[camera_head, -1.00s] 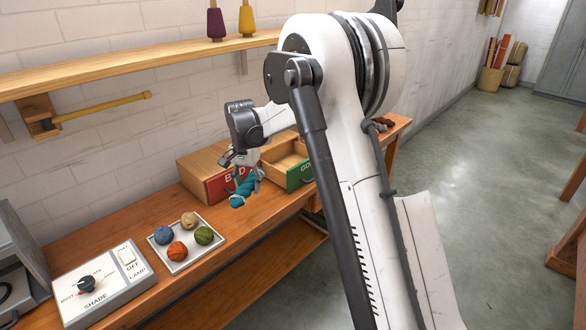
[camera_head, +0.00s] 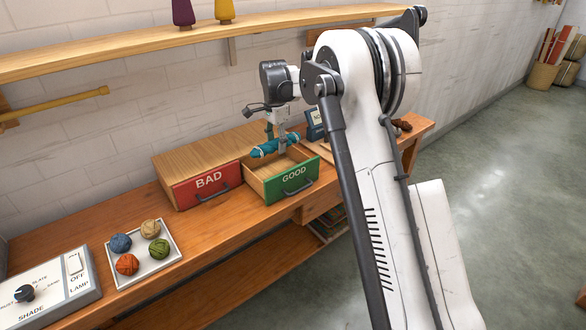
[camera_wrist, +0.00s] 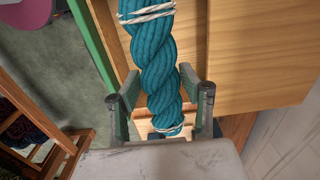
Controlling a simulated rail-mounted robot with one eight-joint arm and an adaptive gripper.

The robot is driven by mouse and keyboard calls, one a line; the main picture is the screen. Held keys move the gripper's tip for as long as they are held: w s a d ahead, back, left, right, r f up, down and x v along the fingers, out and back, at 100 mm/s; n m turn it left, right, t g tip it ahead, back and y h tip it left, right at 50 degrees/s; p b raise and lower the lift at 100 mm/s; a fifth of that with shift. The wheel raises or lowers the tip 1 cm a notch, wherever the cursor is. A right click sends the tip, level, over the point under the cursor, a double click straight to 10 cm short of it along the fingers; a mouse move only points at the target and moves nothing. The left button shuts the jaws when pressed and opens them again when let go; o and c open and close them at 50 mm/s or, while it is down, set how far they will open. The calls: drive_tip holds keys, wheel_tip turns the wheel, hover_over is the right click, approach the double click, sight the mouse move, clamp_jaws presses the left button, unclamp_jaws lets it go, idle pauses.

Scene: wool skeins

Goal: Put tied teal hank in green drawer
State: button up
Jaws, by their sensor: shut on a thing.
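The teal hank (camera_head: 275,146) is twisted, with pale ties near its ends. My gripper (camera_head: 282,139) is shut on it and holds it over the open green drawer marked GOOD (camera_head: 292,178). In the wrist view the hank (camera_wrist: 154,60) runs between the two fingers of my gripper (camera_wrist: 160,105), with a pale tie at each visible end. The green front edge of the drawer (camera_wrist: 92,40) shows at the left there, and its wooden inside lies beneath. How high the hank hangs above the drawer floor is hard to tell.
The red drawer marked BAD (camera_head: 208,184) is shut, left of the green one. A tray (camera_head: 150,272) with several yarn balls and a control box (camera_head: 50,293) stand at the left. A wooden shelf (camera_head: 130,55) runs above. A dark brown item (camera_head: 401,126) lies at the right.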

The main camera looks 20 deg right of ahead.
drive_tip(key=shift+w+d+f, duration=0.1)
drive_tip(key=shift+d+f, duration=0.1)
drive_tip(key=shift+f, duration=0.1)
wheel_tip(320, 180, down, 5)
drive_tip(key=shift+a, duration=0.15)
drive_tip(key=shift+f, duration=2.2)
drive_tip(key=shift+f+b, duration=0.4)
drive_tip(key=shift+b, duration=0.15)
drive_tip(key=shift+f, duration=0.2)
drive_tip(key=o, duration=1.2)
